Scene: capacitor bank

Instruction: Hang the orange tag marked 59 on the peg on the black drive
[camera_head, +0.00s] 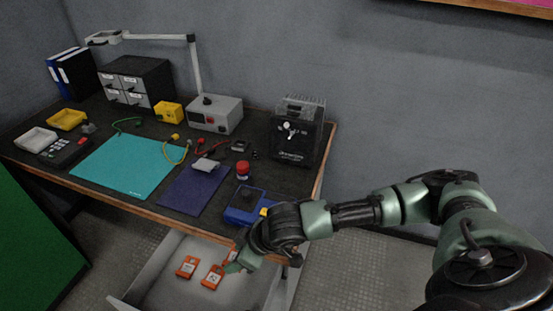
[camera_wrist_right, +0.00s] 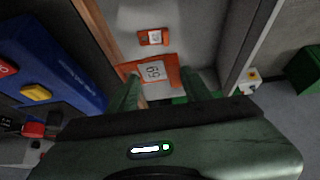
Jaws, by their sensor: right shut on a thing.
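The orange tag marked 59 (camera_wrist_right: 152,71) is between the fingertips of my right gripper (camera_wrist_right: 156,88), which is shut on it. Its white label faces the wrist camera, and the number shows small and turned. In the head view my right gripper (camera_head: 231,267) reaches low into the open drawer, beside an orange tag (camera_head: 212,277). The black drive (camera_head: 298,145) stands upright at the right back of the bench, well above and behind the gripper. A small pale fitting, seemingly the peg (camera_head: 288,128), shows on its front. My left gripper is not in view.
Another orange tag (camera_head: 187,267) lies in the drawer (camera_head: 165,290). The bench edge (camera_head: 205,230) overhangs the drawer near my right arm. A blue meter (camera_head: 244,204) and a red button (camera_head: 243,168) stand on the bench before the drive.

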